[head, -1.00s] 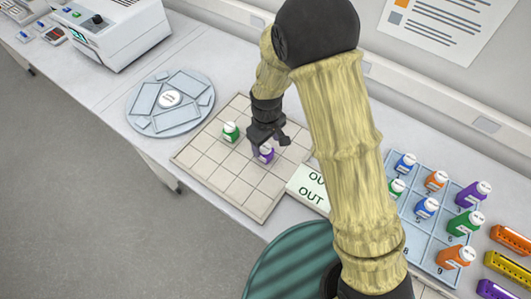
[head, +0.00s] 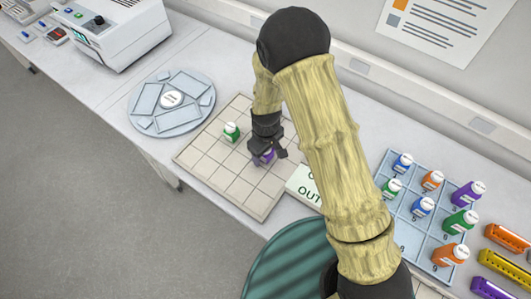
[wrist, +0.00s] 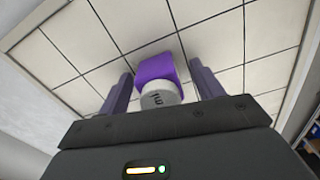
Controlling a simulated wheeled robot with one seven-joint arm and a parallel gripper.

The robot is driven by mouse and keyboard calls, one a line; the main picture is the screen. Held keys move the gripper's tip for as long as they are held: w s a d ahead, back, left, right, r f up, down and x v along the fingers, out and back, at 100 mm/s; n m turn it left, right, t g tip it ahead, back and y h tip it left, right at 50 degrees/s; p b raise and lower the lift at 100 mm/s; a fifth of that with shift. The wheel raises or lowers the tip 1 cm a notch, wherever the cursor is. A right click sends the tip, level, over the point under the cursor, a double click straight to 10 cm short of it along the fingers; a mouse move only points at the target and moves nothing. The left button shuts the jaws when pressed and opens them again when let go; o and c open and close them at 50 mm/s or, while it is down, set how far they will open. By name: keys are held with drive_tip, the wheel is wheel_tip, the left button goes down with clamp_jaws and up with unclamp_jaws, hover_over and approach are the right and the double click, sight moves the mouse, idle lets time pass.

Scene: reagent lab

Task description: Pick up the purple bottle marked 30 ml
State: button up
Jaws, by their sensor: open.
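A purple bottle (wrist: 155,68) with a white cap (wrist: 159,95) stands between the two open fingers of my gripper (wrist: 158,88) in the wrist view. Gaps show on both sides of it. In the head view my gripper (head: 269,152) is over this bottle (head: 264,158) on the tiled board (head: 205,165) and hides part of it. The cap's marking is too small to read for certain. Another purple bottle (head: 467,194) stands at the right on the blue numbered tray (head: 408,235).
A green bottle (head: 231,132) stands on the board to the left of my gripper. A sign (head: 304,186) lies at the board's right edge. A round grey tray (head: 150,122) is to the left. Orange, green and blue bottles fill parts of the blue tray.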

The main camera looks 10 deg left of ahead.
drive_tip(key=shift+c, duration=0.4)
drive_tip(key=c, duration=1.1)
drive_tip(key=shift+o, duration=0.2)
drive_tip(key=shift+r, duration=0.15)
wheel_tip(320, 180, up, 10)
drive_tip(key=shift+f+b, duration=0.1)
drive_tip(key=shift+b, duration=1.15)
